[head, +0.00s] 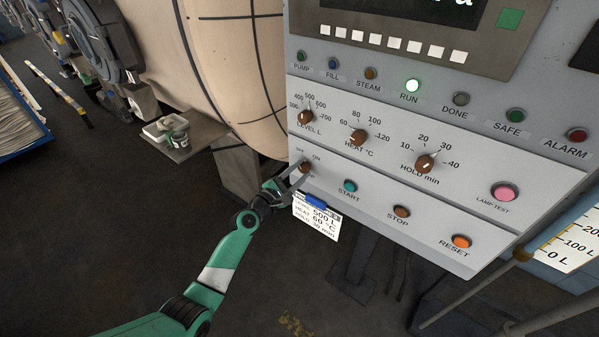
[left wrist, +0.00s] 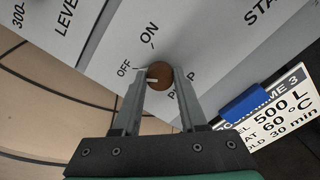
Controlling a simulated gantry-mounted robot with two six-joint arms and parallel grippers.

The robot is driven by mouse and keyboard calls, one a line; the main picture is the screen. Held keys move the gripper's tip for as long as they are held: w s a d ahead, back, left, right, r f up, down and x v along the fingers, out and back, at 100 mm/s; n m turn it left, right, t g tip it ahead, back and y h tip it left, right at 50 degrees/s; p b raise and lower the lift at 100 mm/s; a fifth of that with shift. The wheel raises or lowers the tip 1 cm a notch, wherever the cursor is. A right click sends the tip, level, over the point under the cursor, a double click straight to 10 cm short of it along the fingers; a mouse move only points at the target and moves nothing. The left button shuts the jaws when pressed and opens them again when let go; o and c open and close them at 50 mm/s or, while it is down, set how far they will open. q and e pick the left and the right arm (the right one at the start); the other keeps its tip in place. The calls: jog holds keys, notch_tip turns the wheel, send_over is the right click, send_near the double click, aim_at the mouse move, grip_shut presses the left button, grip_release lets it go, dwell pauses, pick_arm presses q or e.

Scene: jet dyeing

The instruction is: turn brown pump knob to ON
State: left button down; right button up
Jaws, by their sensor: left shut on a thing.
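The brown pump knob (head: 305,167) sits at the lower left of the grey control panel (head: 440,225), with OFF and ON printed above it. In the left wrist view the knob (left wrist: 161,74) lies between the two fingers of my left gripper (left wrist: 160,80), which is shut on it. Its white pointer line points left, towards the OFF label (left wrist: 124,68) and away from the ON label (left wrist: 150,33). In the head view my left gripper (head: 296,176) reaches the knob from below left and partly covers it. My right gripper is not in view.
The teal START button (head: 350,186) and brown STOP button (head: 401,211) are right of the knob. A recipe card (head: 316,218) with a blue clip hangs just below it. The level knob (head: 305,117) is above. The RUN lamp (head: 412,85) is lit white.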

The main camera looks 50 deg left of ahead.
pick_arm(q)
jog(key=m+b, duration=0.2)
jog(key=m, duration=0.4)
jog(key=shift+f+m, duration=0.1)
jog(key=shift+m, duration=0.2)
jog(key=m+b, duration=0.1)
jog(key=m, duration=0.3)
jog(key=shift+m+b, duration=0.75)
jog(key=shift+m, duration=0.75)
jog(key=shift+c, duration=2.2)
grip_release()
jog(key=shift+s, duration=0.1)
